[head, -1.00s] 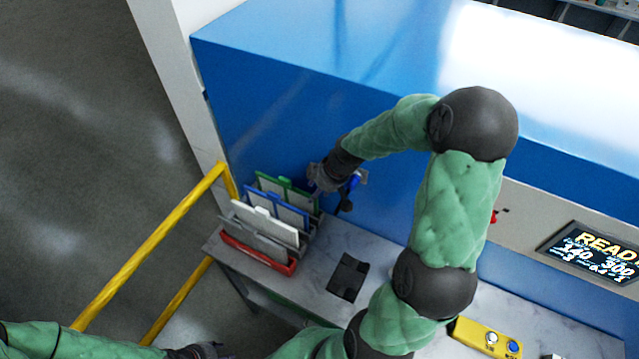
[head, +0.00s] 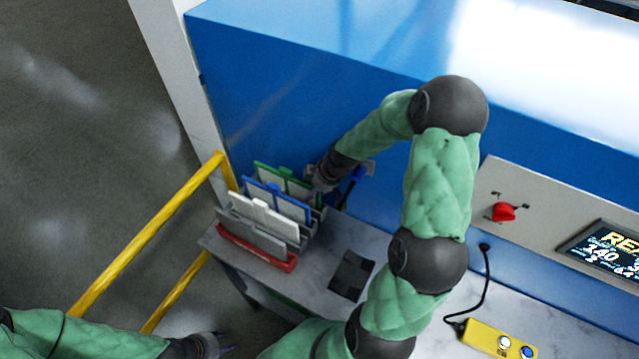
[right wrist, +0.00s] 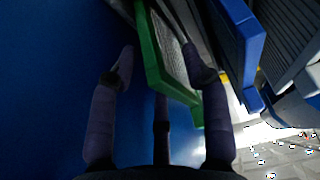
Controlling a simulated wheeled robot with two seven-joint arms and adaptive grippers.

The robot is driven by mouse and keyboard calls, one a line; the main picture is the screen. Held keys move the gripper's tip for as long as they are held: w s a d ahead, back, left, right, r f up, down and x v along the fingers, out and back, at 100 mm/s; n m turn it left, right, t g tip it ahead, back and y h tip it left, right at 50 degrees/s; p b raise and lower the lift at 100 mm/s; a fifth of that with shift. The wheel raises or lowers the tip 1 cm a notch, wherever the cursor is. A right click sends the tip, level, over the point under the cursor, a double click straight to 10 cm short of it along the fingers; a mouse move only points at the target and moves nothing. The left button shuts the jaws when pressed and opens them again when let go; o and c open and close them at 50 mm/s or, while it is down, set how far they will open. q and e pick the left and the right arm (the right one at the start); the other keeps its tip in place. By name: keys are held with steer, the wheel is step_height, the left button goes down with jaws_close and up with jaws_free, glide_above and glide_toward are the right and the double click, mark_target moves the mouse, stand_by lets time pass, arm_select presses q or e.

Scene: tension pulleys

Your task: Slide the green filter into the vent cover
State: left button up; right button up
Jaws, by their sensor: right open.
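The green-framed filter (head: 289,175) stands upright at the back of a rack of coloured filters. It also shows in the right wrist view (right wrist: 157,58), with a pale mesh inside its green frame. My right gripper (head: 319,183) is at the right end of the green filter. In the right wrist view my right gripper (right wrist: 163,66) is open, with the edge of the green filter between its spread fingers. My left gripper (head: 220,343) is at the bottom left, away from the rack; its finger opening is unclear. I cannot identify the vent cover with certainty.
Blue (head: 274,200), white (head: 262,216) and grey (head: 250,233) filters stand close in front of the green one. A dark flat piece (head: 350,275) lies on the table. The blue machine wall (head: 270,90) rises behind. A yellow rail (head: 150,230) is at left.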

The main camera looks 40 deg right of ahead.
mark_target(288, 187)
steer(key=shift+x, duration=2.3)
jaws_close()
